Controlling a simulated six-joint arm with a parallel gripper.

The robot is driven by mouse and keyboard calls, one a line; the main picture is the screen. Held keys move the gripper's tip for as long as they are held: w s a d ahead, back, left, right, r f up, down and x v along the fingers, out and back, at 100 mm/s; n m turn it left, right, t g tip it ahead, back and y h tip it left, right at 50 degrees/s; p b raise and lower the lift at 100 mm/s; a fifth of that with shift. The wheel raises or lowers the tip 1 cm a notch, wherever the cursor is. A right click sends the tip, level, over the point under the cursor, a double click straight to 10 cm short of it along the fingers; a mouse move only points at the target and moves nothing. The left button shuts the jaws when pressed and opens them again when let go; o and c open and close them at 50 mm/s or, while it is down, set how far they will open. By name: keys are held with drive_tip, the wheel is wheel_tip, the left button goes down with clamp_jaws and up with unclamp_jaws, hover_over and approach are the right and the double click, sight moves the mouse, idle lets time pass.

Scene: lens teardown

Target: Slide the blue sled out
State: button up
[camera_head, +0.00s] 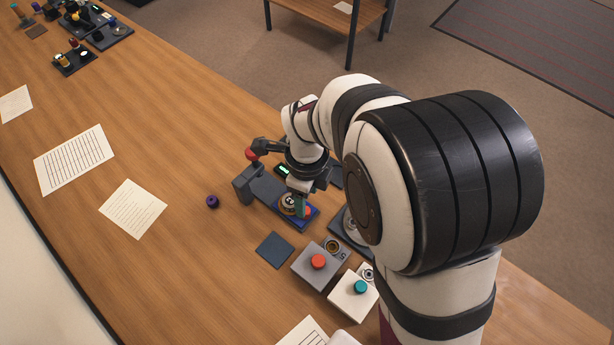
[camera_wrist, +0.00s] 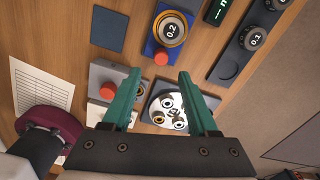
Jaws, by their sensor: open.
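The blue sled (camera_wrist: 149,47) shows in the wrist view, carrying a round brass-rimmed lens (camera_wrist: 171,29) marked 0.2. A red knob (camera_wrist: 161,58) sits at its near end. In the head view the sled (camera_head: 296,222) lies at the front end of a dark grey fixture (camera_head: 262,190), partly hidden by my gripper. My gripper (camera_wrist: 160,74) is open with two teal fingers and nothing between them. In the wrist picture its tips appear just below the red knob, one to each side. Whether they touch the sled, I cannot tell.
A grey box with a red button (camera_head: 318,261) and a white box with a teal button (camera_head: 360,287) stand close by. A round white plate (camera_wrist: 170,108) holds several rings.

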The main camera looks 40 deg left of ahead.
wheel_tip(320, 180, up, 10)
drive_tip(key=shift+f, duration=0.25)
